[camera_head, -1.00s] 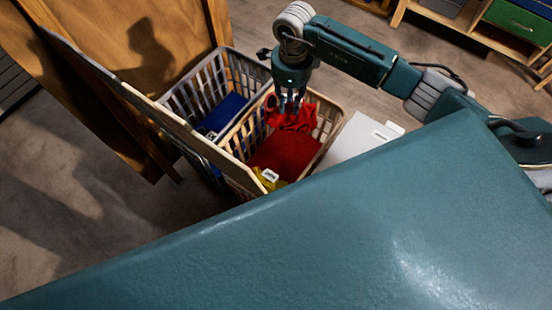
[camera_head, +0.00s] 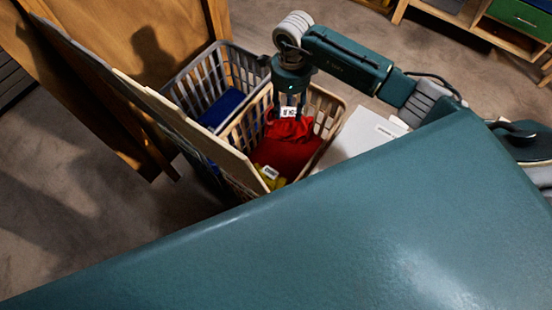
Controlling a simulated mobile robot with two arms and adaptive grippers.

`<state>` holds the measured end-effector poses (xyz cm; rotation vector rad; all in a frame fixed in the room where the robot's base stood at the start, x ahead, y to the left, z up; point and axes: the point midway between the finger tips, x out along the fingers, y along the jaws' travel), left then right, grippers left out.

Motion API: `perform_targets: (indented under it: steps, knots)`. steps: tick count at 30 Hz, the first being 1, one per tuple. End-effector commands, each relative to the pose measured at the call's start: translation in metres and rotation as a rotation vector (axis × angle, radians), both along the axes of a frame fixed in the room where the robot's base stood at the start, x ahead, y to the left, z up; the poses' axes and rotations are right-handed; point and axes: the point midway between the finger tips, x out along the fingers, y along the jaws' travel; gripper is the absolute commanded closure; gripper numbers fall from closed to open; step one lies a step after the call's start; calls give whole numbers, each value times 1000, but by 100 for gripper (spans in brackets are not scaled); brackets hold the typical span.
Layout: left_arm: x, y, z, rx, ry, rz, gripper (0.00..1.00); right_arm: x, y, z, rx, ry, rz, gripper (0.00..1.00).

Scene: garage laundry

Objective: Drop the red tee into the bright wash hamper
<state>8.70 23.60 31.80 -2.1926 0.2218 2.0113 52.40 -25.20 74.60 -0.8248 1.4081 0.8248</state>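The red tee (camera_head: 290,131) lies bunched inside the beige slatted hamper (camera_head: 327,106), on top of a flatter red cloth (camera_head: 284,155). A small white label (camera_head: 289,112) shows at the tee's top edge. My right gripper (camera_head: 290,104) points down over this hamper, its fingers apart on either side of the label. The tee's red cloth sits just below the fingertips; whether they still touch is too small to tell. My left gripper is not in view. My own teal body hides the lower part of the view.
A grey hamper (camera_head: 240,64) with blue cloth (camera_head: 222,110) stands left of the beige one. Yellow cloth (camera_head: 268,178) with a label lies in the beige hamper. A thin upright panel (camera_head: 195,135) rises along their left side. A white box (camera_head: 362,135) stands to the right.

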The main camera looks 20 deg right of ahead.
Motion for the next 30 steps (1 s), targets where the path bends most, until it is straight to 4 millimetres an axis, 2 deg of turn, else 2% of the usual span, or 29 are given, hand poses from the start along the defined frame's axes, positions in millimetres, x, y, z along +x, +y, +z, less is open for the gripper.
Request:
perform_targets:
  steps: [11,14,24,30]
  knots:
    - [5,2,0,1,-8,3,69,1,0,5,0,-1,1,54]
    - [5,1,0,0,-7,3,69,1,0,19,0,-4,1,54]
    - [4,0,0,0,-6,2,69,1,0,89,-1,-4,0,54]
    - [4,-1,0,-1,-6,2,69,0,0,114,0,-1,1,54]
